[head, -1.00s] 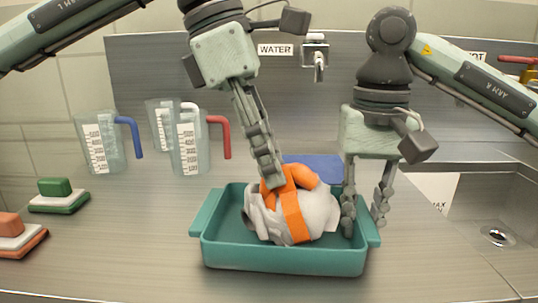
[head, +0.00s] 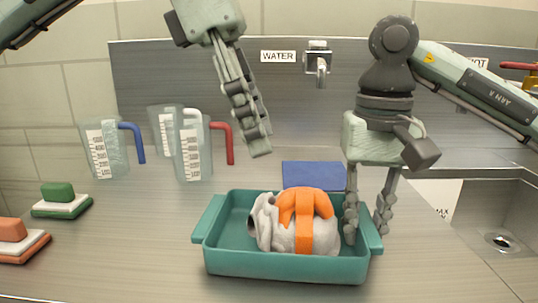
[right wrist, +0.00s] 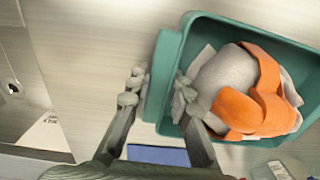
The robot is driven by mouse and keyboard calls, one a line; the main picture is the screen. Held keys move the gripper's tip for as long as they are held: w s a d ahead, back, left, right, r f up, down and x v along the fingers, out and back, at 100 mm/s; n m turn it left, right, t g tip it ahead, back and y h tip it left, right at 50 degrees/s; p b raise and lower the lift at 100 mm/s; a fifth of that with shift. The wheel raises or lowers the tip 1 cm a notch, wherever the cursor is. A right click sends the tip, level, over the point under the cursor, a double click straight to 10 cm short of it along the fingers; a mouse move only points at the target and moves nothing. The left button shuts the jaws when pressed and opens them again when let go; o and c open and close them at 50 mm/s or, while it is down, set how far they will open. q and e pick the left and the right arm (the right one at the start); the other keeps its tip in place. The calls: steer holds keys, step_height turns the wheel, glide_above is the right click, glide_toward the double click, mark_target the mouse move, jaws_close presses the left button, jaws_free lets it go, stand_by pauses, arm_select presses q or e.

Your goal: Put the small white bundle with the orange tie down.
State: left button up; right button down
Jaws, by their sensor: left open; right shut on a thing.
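The small white bundle with the orange tie (head: 265,225) lies in the teal tray (head: 285,265), resting towards its right side. The right wrist view also shows the bundle (right wrist: 228,75) inside the tray (right wrist: 165,62). My left gripper (head: 260,148) is open and empty, above and behind the bundle and apart from it. My right gripper (head: 366,232) is shut on the tray's right end wall, one finger inside and one outside. The inner finger is close to the bundle; I cannot tell whether they touch.
A blue block (head: 313,174) lies behind the tray. Measuring jugs (head: 105,150) with blue, white and red handles stand at the back left. Green (head: 60,203) and orange (head: 20,240) scrubbers lie at the left. A sink (head: 500,215) is at the right.

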arm_select(q)
steer(key=v, duration=0.6)
steer(key=shift+r, duration=0.3)
arm_select(e)
steer(key=c, duration=1.3)
jaws_free()
